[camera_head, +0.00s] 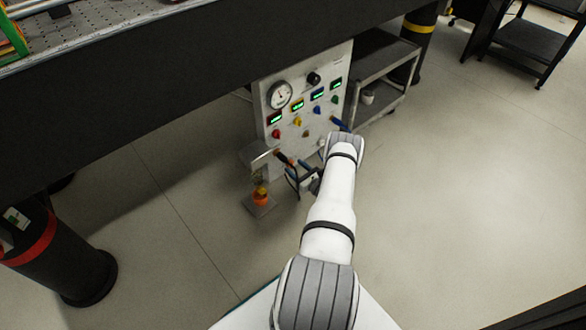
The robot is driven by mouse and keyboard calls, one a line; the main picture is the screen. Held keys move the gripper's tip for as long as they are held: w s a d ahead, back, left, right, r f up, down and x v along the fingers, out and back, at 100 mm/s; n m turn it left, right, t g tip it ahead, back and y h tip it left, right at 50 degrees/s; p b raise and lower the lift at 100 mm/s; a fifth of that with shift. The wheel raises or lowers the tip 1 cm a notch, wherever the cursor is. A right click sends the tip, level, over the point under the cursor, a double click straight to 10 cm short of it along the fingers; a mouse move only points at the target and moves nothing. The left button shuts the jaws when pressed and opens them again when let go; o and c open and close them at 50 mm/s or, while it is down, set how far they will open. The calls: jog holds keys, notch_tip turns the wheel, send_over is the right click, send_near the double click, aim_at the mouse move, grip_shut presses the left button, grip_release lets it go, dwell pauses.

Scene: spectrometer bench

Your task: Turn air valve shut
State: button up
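A white valve panel (267,95) stands under the dark bench edge. It carries a row of small knobs: a red knob (276,133), a yellow knob (297,122), a blue knob (317,110) and a green knob (334,99). A round gauge (279,95) and a black knob (314,78) sit above them. I cannot read labels, so I cannot tell which one is the air valve. My gripper (315,186) is a small dark shape in front of the panel's lower part, partly hidden by my arm. Its fingers are too small to tell open from shut.
A grey metal cart (381,62) stands right of the panel. A small stand with an orange cup (261,197) is at its lower left. Hoses hang below the panel. A thick black leg (75,262) with a red band stands at left.

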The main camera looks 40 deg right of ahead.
jog(key=shift+w+a, duration=0.1)
jog(key=shift+w, duration=0.65)
jog(key=c, duration=0.9)
jog(key=shift+c, duration=0.4)
